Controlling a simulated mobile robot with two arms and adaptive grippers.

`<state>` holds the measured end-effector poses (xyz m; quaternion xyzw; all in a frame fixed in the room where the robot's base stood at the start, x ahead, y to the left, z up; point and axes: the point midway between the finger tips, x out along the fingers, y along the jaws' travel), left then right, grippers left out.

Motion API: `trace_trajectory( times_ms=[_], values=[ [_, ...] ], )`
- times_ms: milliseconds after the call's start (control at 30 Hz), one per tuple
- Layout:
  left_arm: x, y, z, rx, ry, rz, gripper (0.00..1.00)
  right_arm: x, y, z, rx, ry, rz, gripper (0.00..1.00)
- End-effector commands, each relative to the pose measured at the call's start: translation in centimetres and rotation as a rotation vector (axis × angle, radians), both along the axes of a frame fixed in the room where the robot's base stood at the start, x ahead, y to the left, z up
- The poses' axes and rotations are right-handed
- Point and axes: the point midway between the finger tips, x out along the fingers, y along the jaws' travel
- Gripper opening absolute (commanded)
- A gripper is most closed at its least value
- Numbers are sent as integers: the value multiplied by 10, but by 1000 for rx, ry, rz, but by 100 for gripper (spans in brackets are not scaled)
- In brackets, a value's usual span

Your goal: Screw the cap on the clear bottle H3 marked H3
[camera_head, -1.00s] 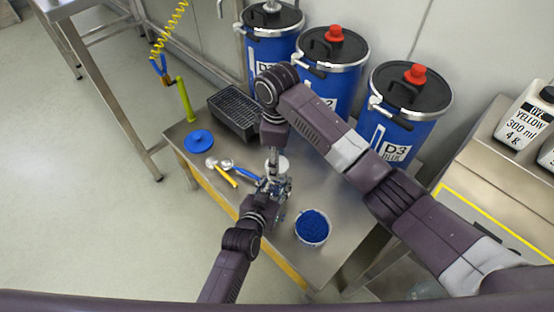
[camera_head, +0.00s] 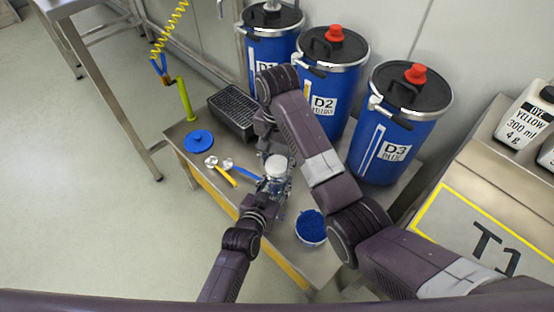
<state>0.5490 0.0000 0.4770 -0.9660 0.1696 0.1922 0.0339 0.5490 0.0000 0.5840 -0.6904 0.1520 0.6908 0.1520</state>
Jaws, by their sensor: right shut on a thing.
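A small white round cap (camera_head: 276,163) shows above the front table, over the place where my two grippers meet. My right gripper (camera_head: 270,148) comes down from above, partly hidden by its own arm, and is shut on the white cap. My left gripper (camera_head: 272,188) is just below, at the clear bottle. The bottle is mostly hidden among the fingers, and its H3 mark cannot be read. Whether the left fingers press on it, and whether the cap touches the bottle's neck, I cannot tell.
A tub of blue granules (camera_head: 311,227) stands right of the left gripper. A blue lid (camera_head: 199,142), spoons (camera_head: 222,172) and a black tray (camera_head: 232,112) lie to the left. Blue drums, including D3 (camera_head: 385,150), stand behind. The T1 surface (camera_head: 470,235) is at right.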

Motion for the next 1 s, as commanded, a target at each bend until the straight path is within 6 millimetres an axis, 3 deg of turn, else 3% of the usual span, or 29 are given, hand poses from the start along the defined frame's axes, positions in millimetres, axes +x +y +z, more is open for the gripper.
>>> trace_trajectory(
  times_ms=[233,267,400,767,867,1000],
  values=[
    [-1,0,-1,-1,2,-1,0,1,0,0,0,-2,0,17],
    [-1,0,-1,-1,2,-1,0,1,0,0,0,-2,0,49],
    [-1,0,-1,-1,2,-1,0,1,0,0,-1,-2,1,64],
    [-1,0,-1,-1,2,-1,0,4,1,5,2,-14,55,62],
    [-1,0,-1,-1,2,-1,0,12,5,16,6,-40,188,62],
    [-1,0,-1,-1,2,-1,0,23,15,39,7,-89,508,62]
  ],
)
